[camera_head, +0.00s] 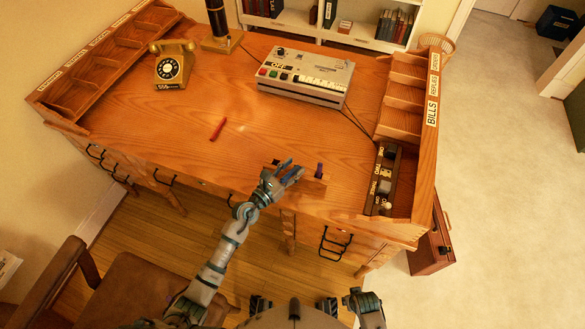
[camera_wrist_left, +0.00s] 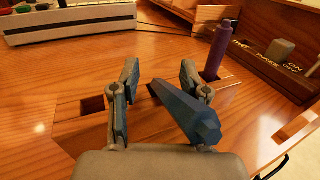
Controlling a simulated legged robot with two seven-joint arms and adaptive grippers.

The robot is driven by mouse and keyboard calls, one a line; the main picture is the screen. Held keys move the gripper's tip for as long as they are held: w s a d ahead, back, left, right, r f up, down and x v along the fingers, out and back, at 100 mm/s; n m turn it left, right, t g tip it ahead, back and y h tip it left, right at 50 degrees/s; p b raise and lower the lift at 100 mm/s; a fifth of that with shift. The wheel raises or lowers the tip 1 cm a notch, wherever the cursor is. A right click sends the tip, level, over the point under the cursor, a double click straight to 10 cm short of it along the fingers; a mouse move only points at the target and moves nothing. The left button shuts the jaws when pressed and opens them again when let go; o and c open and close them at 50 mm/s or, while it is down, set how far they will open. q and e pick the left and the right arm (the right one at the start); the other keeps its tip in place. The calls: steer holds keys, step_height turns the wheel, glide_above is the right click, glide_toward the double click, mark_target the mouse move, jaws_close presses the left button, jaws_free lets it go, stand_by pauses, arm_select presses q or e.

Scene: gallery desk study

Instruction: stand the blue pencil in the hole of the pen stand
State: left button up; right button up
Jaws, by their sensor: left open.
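The wooden pen stand (camera_wrist_left: 75,130) sits near the desk's front edge; it also shows in the head view (camera_head: 314,187). One square hole is empty at its left end in the wrist view. A purple pencil (camera_wrist_left: 221,48) stands upright in its right end, also seen in the head view (camera_head: 319,170). The blue pencil (camera_wrist_left: 182,110) is tilted over the stand, its thick end towards the wrist camera and overlapping the right-hand finger. I cannot tell whether its far end is in a hole. My left gripper (camera_wrist_left: 160,90) is open above the stand, fingers apart; in the head view it (camera_head: 287,171) reaches the stand.
A red pencil (camera_head: 218,131) lies on the open desk top. A grey machine (camera_head: 305,76) stands at the back, a yellow telephone (camera_head: 173,66) at the back left. A dark switch box (camera_head: 383,180) and the right pigeonholes (camera_head: 405,95) stand right of the stand.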

arm_select(q)
steer(key=v, duration=0.8)
steer(key=shift+w+a+f, duration=0.1)
steer(key=shift+a+f, duration=0.05)
stand_by(0.8)
